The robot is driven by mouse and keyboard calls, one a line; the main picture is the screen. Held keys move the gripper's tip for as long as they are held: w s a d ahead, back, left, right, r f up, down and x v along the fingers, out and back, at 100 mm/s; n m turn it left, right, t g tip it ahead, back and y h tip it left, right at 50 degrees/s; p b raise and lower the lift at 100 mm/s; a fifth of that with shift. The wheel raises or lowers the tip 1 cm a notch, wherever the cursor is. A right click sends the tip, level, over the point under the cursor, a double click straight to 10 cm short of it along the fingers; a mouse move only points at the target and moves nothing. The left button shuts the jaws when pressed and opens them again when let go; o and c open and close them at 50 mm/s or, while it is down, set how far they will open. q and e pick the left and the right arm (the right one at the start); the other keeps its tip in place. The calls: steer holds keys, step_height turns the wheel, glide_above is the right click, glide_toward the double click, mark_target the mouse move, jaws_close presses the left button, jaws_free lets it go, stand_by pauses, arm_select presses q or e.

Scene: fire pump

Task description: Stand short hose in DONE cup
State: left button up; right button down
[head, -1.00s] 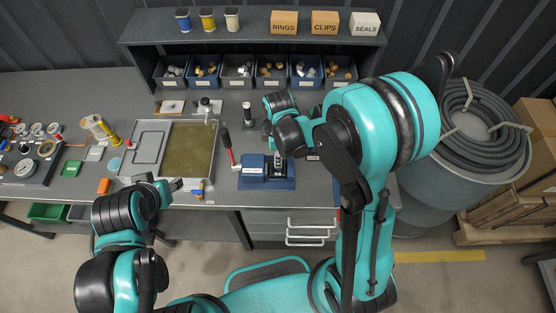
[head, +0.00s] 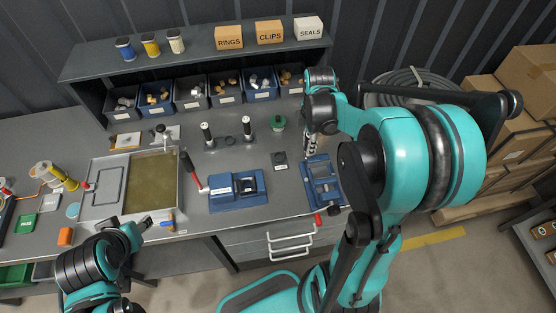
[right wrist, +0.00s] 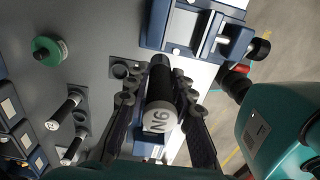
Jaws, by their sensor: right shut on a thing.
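A short black hose (right wrist: 160,85) with a white end marked with characters like "N6" is held between the fingers of my right gripper (right wrist: 160,104). In the head view my right gripper (head: 311,143) is above the bench, just right of a small dark holder (head: 279,159) with a pale label; the hose is hardly visible there. The holder shows a round opening in the right wrist view (right wrist: 121,69), left of the hose and apart from it. I cannot read its label, so I cannot tell whether it is the DONE cup. My left gripper (head: 142,226) is low at the bench's front edge, its jaw gap unclear.
Two upright black pieces with white tops (head: 207,132) (head: 246,126) and a green-topped piece (head: 278,123) stand behind the holder. A blue fixture (head: 237,190) with a red-handled lever stands left, and a blue vise (head: 322,183) stands right. Parts bins (head: 188,98) line the back.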

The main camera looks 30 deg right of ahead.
steer(key=shift+w+a+f+b, duration=0.55)
steer(key=shift+w+a+f, duration=0.35)
steer(key=shift+w+f, duration=0.85)
steer(key=shift+w+a+f+b, duration=0.5)
steer(key=shift+w+a+f, duration=0.4)
steer(key=shift+w+f, duration=0.8)
steer(key=shift+w+a+f+b, duration=0.55)
steer(key=shift+w+a+f, duration=0.35)
steer(key=shift+w+f, duration=0.85)
steer(key=shift+s+f, duration=0.2)
steer(key=shift+s, duration=0.1)
steer(key=shift+f, duration=0.1)
steer(key=c, duration=1.3)
jaws_free()
